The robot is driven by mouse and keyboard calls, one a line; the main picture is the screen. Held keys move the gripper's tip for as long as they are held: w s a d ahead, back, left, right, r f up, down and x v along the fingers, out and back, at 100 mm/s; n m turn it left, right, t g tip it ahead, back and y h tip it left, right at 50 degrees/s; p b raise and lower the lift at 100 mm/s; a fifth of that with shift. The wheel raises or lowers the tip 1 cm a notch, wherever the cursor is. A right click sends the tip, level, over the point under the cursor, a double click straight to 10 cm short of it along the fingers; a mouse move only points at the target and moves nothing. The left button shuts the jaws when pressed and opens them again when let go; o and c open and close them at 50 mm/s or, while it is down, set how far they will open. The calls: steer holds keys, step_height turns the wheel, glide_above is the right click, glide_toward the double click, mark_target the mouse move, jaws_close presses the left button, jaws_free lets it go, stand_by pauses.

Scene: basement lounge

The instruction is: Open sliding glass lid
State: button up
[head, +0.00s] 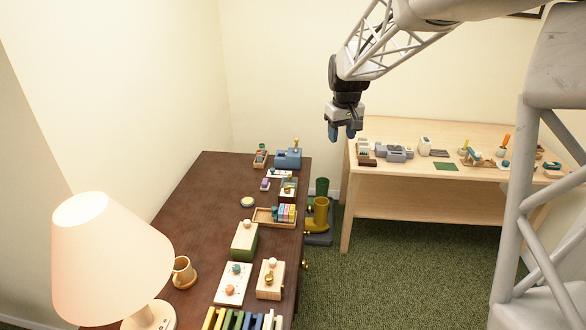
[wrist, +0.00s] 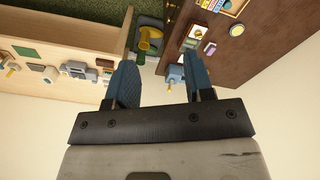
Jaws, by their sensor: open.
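My gripper (head: 342,133) hangs in the air between the dark dresser and the pale wooden table, above their tops. In the wrist view my gripper (wrist: 160,62) has its two blue fingers wide apart with nothing between them. A small box (head: 289,188) near the right edge of the dresser may be the one with the sliding glass lid. It also seems to show in the wrist view (wrist: 196,33), beyond the fingers. It is too small to tell glass or lid position. My gripper is well apart from it.
The dark dresser (head: 205,205) holds several small boxes, a blue device (head: 288,158), a mug (head: 184,272) and a lamp (head: 108,255). The pale table (head: 400,180) carries more small objects. A yellow-green object (head: 318,214) stands in the gap between them.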

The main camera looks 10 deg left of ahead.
steer(key=w+a+f+n, duration=0.2)
steer(key=w+a+f, duration=0.7)
steer(key=w, duration=0.4)
steer(key=n+g, duration=0.1)
steer(key=n, duration=0.1)
glide_above(290, 175)
step_height(290, 175, down, 14)
steer(key=shift+d+f, duration=0.1)
steer(key=shift+w+f, duration=0.1)
steer(key=shift+f, duration=0.2)
steer(key=shift+f, duration=3.75)
steer(key=shift+c, duration=0.3)
jaws_close()
